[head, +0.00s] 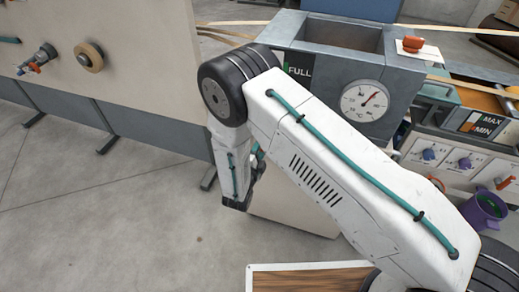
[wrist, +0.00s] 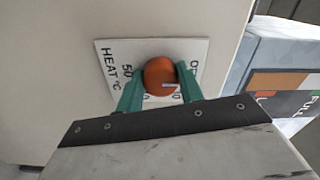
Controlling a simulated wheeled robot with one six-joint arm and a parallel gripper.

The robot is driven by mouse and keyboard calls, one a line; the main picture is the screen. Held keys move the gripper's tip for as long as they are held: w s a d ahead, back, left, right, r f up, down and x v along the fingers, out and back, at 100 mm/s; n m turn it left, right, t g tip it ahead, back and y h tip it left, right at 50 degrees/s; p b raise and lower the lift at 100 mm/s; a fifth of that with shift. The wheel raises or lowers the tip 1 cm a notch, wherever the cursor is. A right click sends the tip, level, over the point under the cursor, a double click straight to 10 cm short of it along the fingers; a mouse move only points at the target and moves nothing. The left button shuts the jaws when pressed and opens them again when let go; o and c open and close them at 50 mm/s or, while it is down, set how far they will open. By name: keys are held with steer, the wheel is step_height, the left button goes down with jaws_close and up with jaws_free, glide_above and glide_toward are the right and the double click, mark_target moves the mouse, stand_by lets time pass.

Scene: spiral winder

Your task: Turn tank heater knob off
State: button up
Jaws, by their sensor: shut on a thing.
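The tank heater knob (wrist: 160,76) is a round orange knob in the wrist view. It sits in front of a white plate (wrist: 108,50) marked "HEAT °C", with "50" and a partly covered word beginning "O". My gripper (wrist: 159,84) is shut on the knob, one green finger on each side. The knob's pointer and exact setting are hard to read, and the fingers hide part of the dial. In the head view my gripper (head: 240,203) hangs low beside the tank stand, and my arm hides the knob there.
The grey tank (head: 345,60) with a round temperature gauge (head: 364,101) and a "FULL" mark stands behind my arm. A beige panel (head: 130,75) stands at the left. The floor between is clear.

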steer(key=shift+a+n, duration=0.1)
steer(key=shift+n, duration=0.3)
steer(key=o, duration=1)
steer(key=shift+s, duration=0.1)
steer(key=v, duration=0.7)
steer(key=shift+s, duration=0.3)
steer(key=shift+a, duration=0.1)
